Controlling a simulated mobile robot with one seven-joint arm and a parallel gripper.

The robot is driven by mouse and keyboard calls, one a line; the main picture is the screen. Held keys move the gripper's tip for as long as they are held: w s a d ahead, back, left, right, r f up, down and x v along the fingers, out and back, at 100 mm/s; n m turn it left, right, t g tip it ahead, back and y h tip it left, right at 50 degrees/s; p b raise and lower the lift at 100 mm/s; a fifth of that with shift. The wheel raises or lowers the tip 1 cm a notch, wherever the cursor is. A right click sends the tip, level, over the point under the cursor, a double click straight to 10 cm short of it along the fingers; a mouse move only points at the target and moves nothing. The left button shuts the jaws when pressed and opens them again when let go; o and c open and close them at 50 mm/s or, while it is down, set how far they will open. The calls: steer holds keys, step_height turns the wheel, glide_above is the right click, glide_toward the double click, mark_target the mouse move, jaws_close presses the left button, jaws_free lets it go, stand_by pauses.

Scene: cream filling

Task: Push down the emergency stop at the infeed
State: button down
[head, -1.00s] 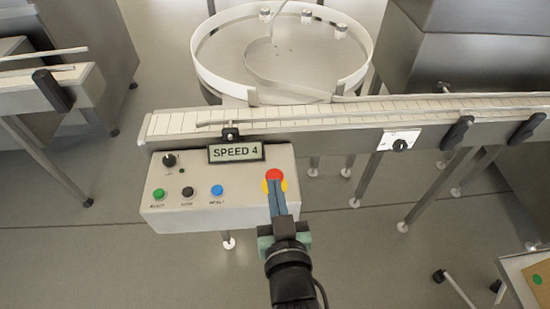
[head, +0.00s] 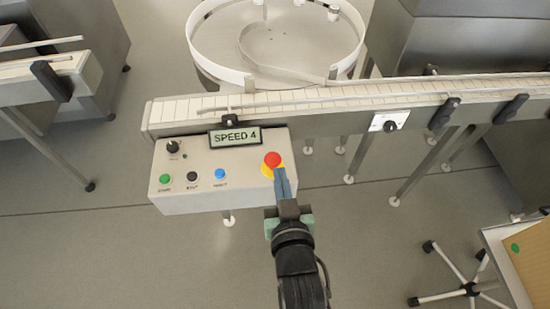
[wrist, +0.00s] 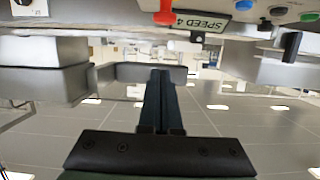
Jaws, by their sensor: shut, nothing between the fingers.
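The emergency stop is a red mushroom button (head: 272,159) on a yellow collar (head: 267,170), at the right end of the grey control box (head: 205,195). My gripper (head: 279,172) is shut and empty. In the head view its blue-grey fingertips overlap the lower right of the collar, just below the red cap. In the upside-down wrist view, the red button (wrist: 165,16) hangs from the box at the top, and the shut fingers (wrist: 161,78) show a clear gap to it. The button looks raised, and I see no contact.
The box also has green (head: 165,179), black (head: 192,176) and blue (head: 220,174) buttons, a black knob (head: 173,146) and a SPEED 4 display (head: 235,137). The conveyor (head: 300,98) runs behind it, with a round turntable (head: 250,76) beyond. A wheeled stand (head: 470,290) is at lower right.

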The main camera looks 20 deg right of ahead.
glide_above(275, 165)
step_height(275, 165, down, 2)
steer(key=shift+p, duration=0.4)
steer(key=f, duration=0.2)
steer(key=shift+s+a+f, duration=0.1)
steer(key=shift+s+f, duration=0.1)
steer(key=shift+f, duration=0.85)
step_height(275, 165, down, 2)
steer(key=b, duration=0.2)
steer(key=shift+f+b, duration=0.25)
steer(key=shift+b, duration=0.1)
steer(key=shift+r, duration=0.1)
step_height(275, 165, up, 4)
steer(key=p, duration=0.3)
steer(key=shift+w+r+p, duration=0.15)
steer(key=shift+r+p, duration=0.1)
steer(key=shift+p, duration=0.05)
steer(key=b+v, duration=0.1)
steer(key=v, duration=0.9)
steer(key=shift+s+f, duration=0.2)
steer(key=shift+f, duration=0.05)
